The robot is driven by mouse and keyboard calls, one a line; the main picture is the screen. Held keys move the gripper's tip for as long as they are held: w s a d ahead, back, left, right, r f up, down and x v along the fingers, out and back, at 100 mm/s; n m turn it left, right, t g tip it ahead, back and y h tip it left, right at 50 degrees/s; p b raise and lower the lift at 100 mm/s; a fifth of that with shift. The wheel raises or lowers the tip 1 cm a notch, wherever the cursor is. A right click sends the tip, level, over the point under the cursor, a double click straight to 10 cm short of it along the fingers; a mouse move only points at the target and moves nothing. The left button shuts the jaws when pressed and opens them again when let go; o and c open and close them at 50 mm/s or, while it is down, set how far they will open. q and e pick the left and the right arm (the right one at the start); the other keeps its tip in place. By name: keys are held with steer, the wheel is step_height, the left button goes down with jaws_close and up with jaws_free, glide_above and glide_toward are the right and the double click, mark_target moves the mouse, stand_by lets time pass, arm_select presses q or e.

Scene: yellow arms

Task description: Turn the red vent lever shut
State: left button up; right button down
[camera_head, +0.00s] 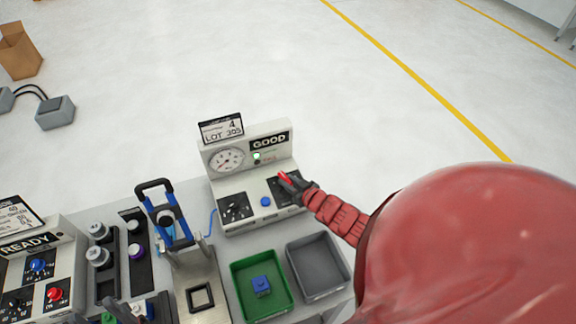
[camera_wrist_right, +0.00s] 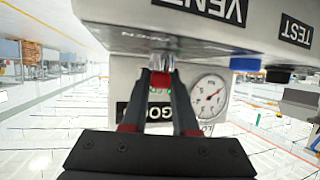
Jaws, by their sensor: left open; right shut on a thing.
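The red vent lever (camera_head: 285,178) is on the right side of the front panel of the white test unit (camera_head: 248,172). My right gripper (camera_head: 295,183) reaches in from the right and is shut on the lever. In the right wrist view the picture is upside down, and the fingertips (camera_wrist_right: 160,76) close around the lever at its metal stem (camera_wrist_right: 161,61), beside the VENT label (camera_wrist_right: 213,8). The fingers hide most of the lever, so its exact angle cannot be told. My left gripper (camera_head: 98,314) is open at the bottom left edge, partly cut off.
The unit has a gauge (camera_head: 227,160), a GOOD sign (camera_head: 269,141), a black dial (camera_head: 234,207) and a blue button (camera_head: 265,201). A green bin (camera_head: 238,285) with a blue part and an empty grey bin (camera_head: 318,266) stand in front.

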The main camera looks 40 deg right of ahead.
steer(key=shift+s+a+n+y+p, duration=0.1)
steer(key=shift+n+y+p, duration=0.45)
steer(key=shift+p, duration=0.4)
steer(key=shift+r+n+y+p, duration=0.15)
steer(key=shift+n+y+p, duration=0.1)
steer(key=shift+p, duration=0.05)
steer(key=shift+w+y, duration=0.25)
steer(key=shift+y, duration=0.05)
steer(key=shift+w+r+n+g+y+b, duration=0.1)
steer(key=shift+n+g+y+b, duration=0.2)
steer(key=shift+n+y+b, duration=0.7)
steer(key=shift+n+b, duration=0.2)
steer(key=shift+n+g+y+b, duration=0.3)
steer(key=shift+n+y+b, duration=0.2)
steer(key=shift+y+b, duration=0.25)
steer(key=shift+r+n+g+y+b, duration=0.3)
steer(key=shift+n+y+b, duration=0.3)
steer(key=shift+b, duration=0.25)
steer(key=shift+a, duration=0.1)
